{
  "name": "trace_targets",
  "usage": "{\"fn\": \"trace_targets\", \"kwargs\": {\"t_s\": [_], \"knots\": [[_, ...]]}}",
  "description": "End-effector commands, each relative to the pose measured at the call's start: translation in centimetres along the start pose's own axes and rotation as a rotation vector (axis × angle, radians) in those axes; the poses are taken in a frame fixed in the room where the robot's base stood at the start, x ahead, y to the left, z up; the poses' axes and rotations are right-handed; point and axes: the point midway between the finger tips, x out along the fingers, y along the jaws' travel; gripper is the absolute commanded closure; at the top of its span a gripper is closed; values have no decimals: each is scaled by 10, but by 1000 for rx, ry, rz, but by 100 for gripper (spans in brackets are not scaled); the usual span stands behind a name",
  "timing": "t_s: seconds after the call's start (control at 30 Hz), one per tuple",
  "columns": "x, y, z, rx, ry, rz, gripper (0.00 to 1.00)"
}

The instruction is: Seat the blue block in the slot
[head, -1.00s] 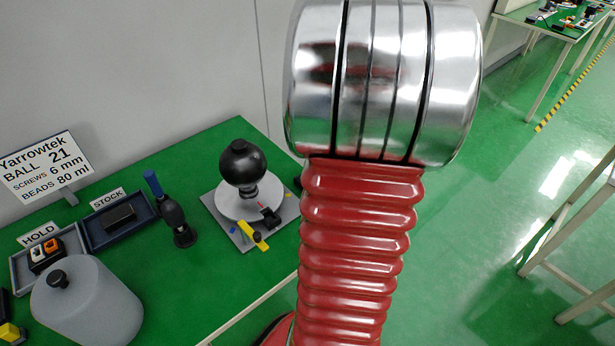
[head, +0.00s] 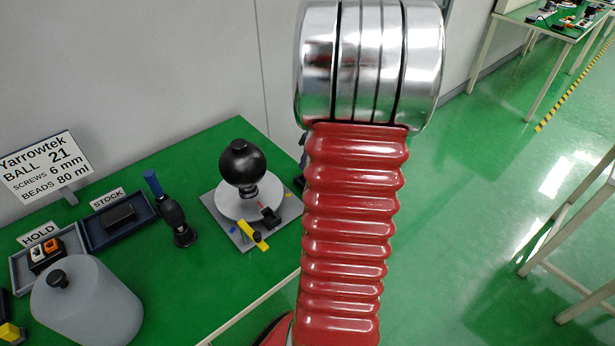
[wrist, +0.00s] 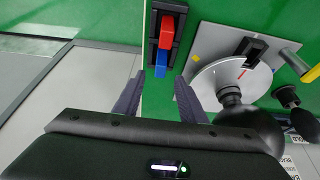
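In the wrist view, the blue block (wrist: 161,64) lies in line with a red block (wrist: 166,37) at a black holder (wrist: 178,40) near the green table's edge. I cannot tell how deep the blue block sits, and no empty slot can be made out. My gripper (wrist: 159,80) is open. Its two dark fingers are spread apart, with their tips just short of the blue block and on either side of its line. Nothing is held between them. In the head view my arm hides the gripper, the blue block and most of the holder.
A black bulb blower (head: 172,212), HOLD tray (head: 14,272), STOCK tray (head: 95,240) and grey canister (head: 95,305) stand farther left.

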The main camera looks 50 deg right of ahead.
Motion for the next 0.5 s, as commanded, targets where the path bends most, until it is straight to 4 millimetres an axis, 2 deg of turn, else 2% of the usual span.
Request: {"fn": "trace_targets", "kwargs": {"t_s": [0.13, 0.3, 0.5], "knots": [[21, -1, 4, 0, -3, -3, 62], [38, -1, 4, 0, -2, -1, 62], [42, 0, 3, 0, 0, 0, 62]]}}
